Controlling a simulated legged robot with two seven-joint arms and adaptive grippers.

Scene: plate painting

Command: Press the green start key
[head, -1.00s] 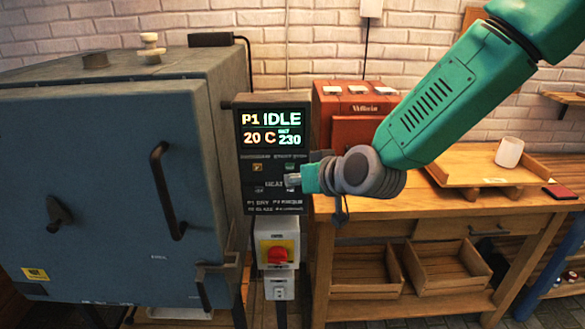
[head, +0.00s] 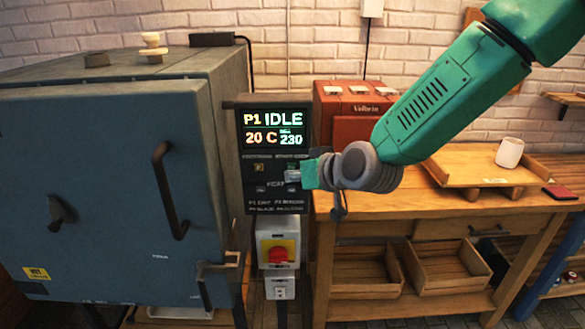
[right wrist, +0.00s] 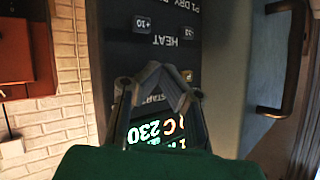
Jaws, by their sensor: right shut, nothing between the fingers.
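The kiln's control panel (head: 249,188) is dark, and its display (head: 272,130) reads P1 IDLE, 20 C and 230. The green start key (head: 291,167) is a small patch at the panel's right, just above my right gripper (head: 293,176). My right gripper is shut and empty, its tip in front of the panel. In the right wrist view the panel is upside down. There the shut fingertips (right wrist: 163,70) lie over the area by the START lettering (right wrist: 152,101) and hide the key. I cannot tell whether they touch it. My left gripper is not in view.
The blue kiln (head: 90,190) with its dark door handle (head: 168,190) stands left of the panel. A red knob (head: 278,255) on a yellow switch box is below.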

